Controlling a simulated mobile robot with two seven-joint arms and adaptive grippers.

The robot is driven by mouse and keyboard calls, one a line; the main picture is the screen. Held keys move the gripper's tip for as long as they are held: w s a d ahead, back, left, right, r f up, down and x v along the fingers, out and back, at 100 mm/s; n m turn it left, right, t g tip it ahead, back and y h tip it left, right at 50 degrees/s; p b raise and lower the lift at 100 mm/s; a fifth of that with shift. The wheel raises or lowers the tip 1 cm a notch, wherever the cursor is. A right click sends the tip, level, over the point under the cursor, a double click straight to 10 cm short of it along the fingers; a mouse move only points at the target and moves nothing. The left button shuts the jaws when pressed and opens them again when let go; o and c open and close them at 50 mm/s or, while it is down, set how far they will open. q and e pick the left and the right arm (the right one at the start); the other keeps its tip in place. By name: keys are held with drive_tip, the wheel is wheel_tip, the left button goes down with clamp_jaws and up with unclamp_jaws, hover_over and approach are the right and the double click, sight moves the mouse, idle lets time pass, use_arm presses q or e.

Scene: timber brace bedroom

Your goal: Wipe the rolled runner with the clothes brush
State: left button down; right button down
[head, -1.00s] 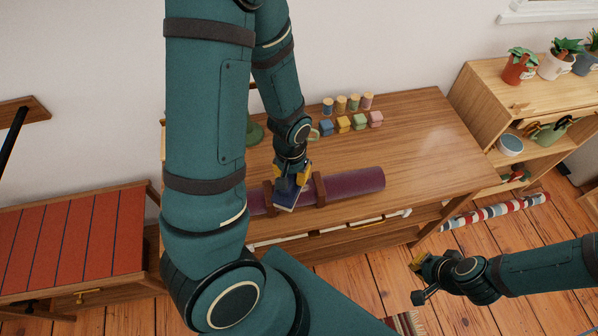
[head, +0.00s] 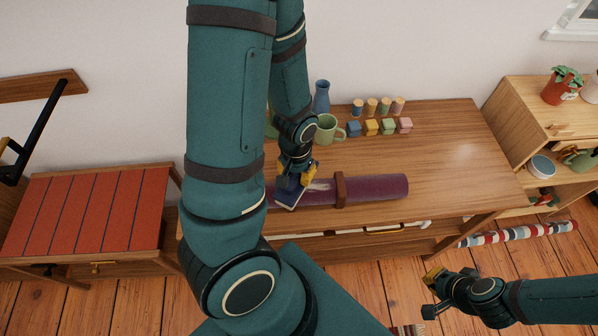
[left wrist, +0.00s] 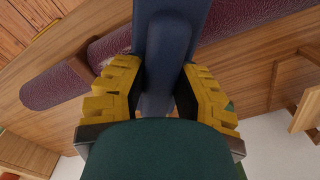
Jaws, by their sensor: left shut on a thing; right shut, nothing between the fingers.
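The rolled runner (head: 378,187) is a purple roll lying lengthwise along the front of the wooden table, with a brown strap around it. A whitish patch shows on it just right of the brush. The clothes brush (head: 288,194) is dark blue and sits at the runner, left of that strap; I cannot tell whether it touches. My left gripper (head: 296,174) is shut on the brush. The left wrist view shows the brush (left wrist: 165,50) between yellow fingers, with the runner (left wrist: 55,87) passing behind it. My arm hides the runner's left end. My right gripper (head: 433,278) is shut and empty, right of the table front.
A green mug (head: 326,130), a blue vase (head: 322,97) and several small coloured blocks and cylinders stand at the table's back. A red-topped cabinet (head: 85,210) is at left. A shelf with plants (head: 540,110) is at right. The table's right side is clear.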

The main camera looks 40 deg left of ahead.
use_arm(q)
drive_tip(key=shift+w+d+f, duration=0.15)
drive_tip(key=shift+w+d, duration=0.95)
drive_tip(key=shift+w, duration=0.15)
drive_tip(key=shift+w+d+r, duration=0.1)
drive_tip(key=shift+w+d, duration=1.05)
drive_tip(key=shift+w, duration=0.15)
drive_tip(key=shift+w+d+r, duration=0.1)
drive_tip(key=shift+w+d, duration=1)
drive_tip(key=shift+w, duration=0.2)
drive_tip(key=shift+r, duration=0.1)
drive_tip(key=shift+s+r+p, duration=0.1)
drive_tip(key=shift+r+p, duration=2.55)
drive_tip(key=shift+r, duration=0.25)
drive_tip(key=shift+a, duration=0.1)
wheel_tip(320, 180, up, 3)
drive_tip(key=p, duration=0.2)
drive_tip(key=shift+p, duration=0.3)
